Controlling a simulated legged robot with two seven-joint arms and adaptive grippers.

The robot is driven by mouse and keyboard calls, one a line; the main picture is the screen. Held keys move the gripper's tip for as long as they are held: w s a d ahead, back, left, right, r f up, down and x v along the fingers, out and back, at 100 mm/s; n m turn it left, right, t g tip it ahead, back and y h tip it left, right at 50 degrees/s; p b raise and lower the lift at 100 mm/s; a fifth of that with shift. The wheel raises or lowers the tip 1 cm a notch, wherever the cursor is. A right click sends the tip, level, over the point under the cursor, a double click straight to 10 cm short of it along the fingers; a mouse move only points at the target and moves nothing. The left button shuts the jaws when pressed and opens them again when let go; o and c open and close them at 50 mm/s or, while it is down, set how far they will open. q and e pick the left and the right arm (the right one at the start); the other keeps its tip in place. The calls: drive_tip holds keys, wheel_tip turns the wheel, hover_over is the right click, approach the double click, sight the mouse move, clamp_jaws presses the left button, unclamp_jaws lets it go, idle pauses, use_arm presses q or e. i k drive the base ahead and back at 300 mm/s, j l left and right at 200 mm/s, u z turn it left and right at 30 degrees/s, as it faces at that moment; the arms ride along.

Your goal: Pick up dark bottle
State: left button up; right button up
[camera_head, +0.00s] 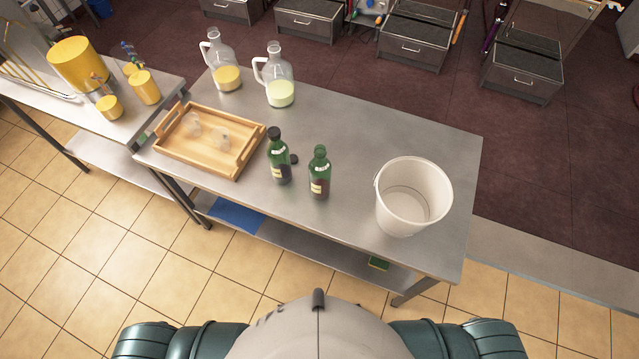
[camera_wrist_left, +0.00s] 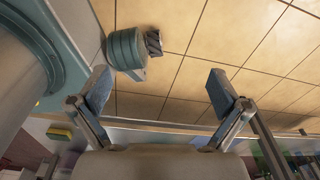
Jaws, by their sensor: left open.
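Two dark green bottles with pale labels stand upright on the steel table (camera_head: 340,125) in the head view. The right bottle (camera_head: 319,175) has a green top. I cannot tell which of them is the dark bottle. My left gripper (camera_wrist_left: 155,90) shows in the left wrist view with its fingers wide apart and nothing between them. Tiled floor lies beyond it. Neither gripper shows in the head view.
A wooden tray (camera_head: 188,158) with small clear items lies left of the bottles. Two glass jugs (camera_head: 226,78) (camera_head: 280,94) stand at the back edge. A white bucket (camera_head: 386,212) stands at the right. Clear table lies between bottles and bucket.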

sight(320, 166)
drive_tip(key=k+l+u, duration=0.25)
drive_tip(key=l+u, duration=0.25)
drive_tip(key=k+l+u, duration=0.35)
drive_tip(key=u, duration=0.15)
drive_tip(key=l, duration=0.1)
